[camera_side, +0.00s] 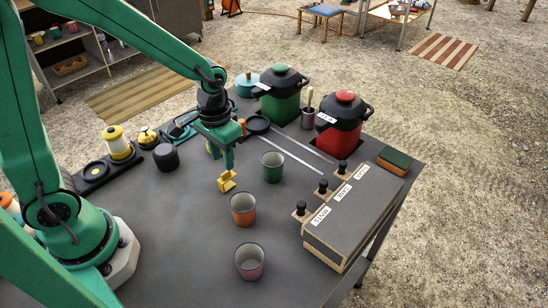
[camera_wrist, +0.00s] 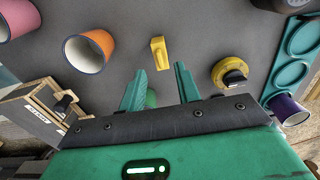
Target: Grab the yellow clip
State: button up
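The yellow clip (camera_side: 228,181) sits on the dark tabletop (camera_side: 185,235), near the middle, left of the green cup and above the orange cup in the side view. In the wrist view the clip (camera_wrist: 160,53) lies just beyond and between my fingertips, clear of both. My gripper (camera_side: 226,163) points down close above the clip. In the wrist view my gripper (camera_wrist: 160,80) has its two green fingers apart with nothing held between them. The side view does not clearly show the gap between fingertips and clip.
The green cup (camera_side: 271,167), orange cup (camera_side: 243,209) and pink cup (camera_side: 249,261) stand nearby. A labelled box (camera_side: 345,215) with black knobs is at right. A yellow-ringed black knob (camera_wrist: 231,74) is right of the clip.

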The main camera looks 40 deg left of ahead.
aim_at(224, 173)
jog(key=shift+f, duration=0.2)
jog(key=shift+f, duration=1.3)
jog(key=shift+s+f, duration=0.1)
jog(key=shift+f, duration=2.5)
grip_shut()
